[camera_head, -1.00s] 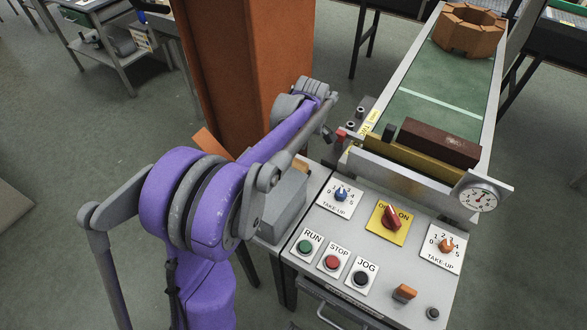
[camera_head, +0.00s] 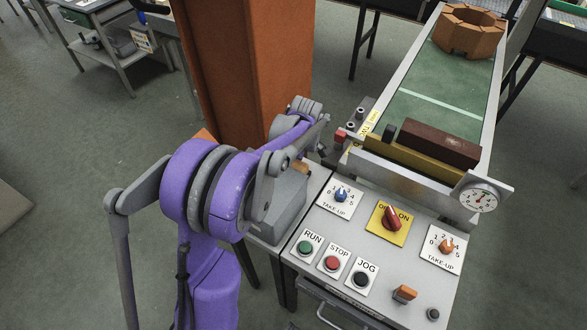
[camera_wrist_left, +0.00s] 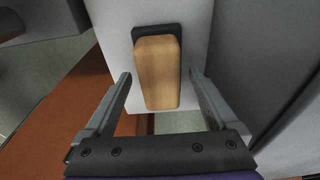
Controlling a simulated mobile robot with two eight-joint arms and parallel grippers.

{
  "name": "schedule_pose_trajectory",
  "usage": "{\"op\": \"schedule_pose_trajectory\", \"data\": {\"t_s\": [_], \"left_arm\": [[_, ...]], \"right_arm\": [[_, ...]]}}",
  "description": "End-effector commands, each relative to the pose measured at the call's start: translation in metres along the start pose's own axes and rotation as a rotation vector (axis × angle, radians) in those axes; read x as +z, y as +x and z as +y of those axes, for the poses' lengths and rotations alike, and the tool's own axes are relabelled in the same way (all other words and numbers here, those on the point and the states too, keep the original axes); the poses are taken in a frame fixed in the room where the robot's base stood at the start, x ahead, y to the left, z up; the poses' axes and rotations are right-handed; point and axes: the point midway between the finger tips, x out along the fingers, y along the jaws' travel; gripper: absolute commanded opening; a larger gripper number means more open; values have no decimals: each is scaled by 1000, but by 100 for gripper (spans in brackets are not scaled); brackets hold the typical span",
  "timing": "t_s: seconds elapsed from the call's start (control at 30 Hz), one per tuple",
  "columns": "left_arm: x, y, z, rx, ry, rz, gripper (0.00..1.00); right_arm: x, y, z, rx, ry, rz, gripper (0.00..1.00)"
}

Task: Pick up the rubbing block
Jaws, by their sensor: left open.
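The rubbing block (camera_wrist_left: 157,80) shows in the left wrist view as a pale wooden block with a dark layer (camera_wrist_left: 157,32) along its far end and side. It lies on a light grey surface. In the head view a small wooden piece (camera_head: 301,166), likely the same block, shows on the grey box beside the panel, partly behind my arm. My left gripper (camera_wrist_left: 159,77) is open, with one finger to each side of the block and gaps between. In the head view my left arm hides most of this gripper. My right gripper is not in view.
A control panel (camera_head: 330,230) with knobs and buttons stands right of the grey box (camera_head: 285,205). Behind it a green conveyor (camera_head: 420,115) carries a dark red brick (camera_head: 440,142) and a brick ring (camera_head: 468,32). A tall orange column (camera_head: 235,70) stands close behind my arm.

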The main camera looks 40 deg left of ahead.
Motion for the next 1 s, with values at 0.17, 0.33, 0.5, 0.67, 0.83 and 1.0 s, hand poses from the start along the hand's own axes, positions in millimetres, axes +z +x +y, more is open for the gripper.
{"op": "schedule_pose_trajectory", "data": {"t_s": [0.17,0.33,0.5,0.67,0.83,1.0], "left_arm": [[1,3,0,0,0,0,92],[1,4,0,0,0,0,92],[1,4,0,0,0,0,92],[1,4,0,0,0,0,73],[1,4,0,0,0,0,42],[1,4,0,0,0,0,12]], "right_arm": [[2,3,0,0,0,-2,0],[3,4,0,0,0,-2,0],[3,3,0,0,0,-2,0],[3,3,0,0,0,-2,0],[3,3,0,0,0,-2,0],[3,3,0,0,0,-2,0]]}}
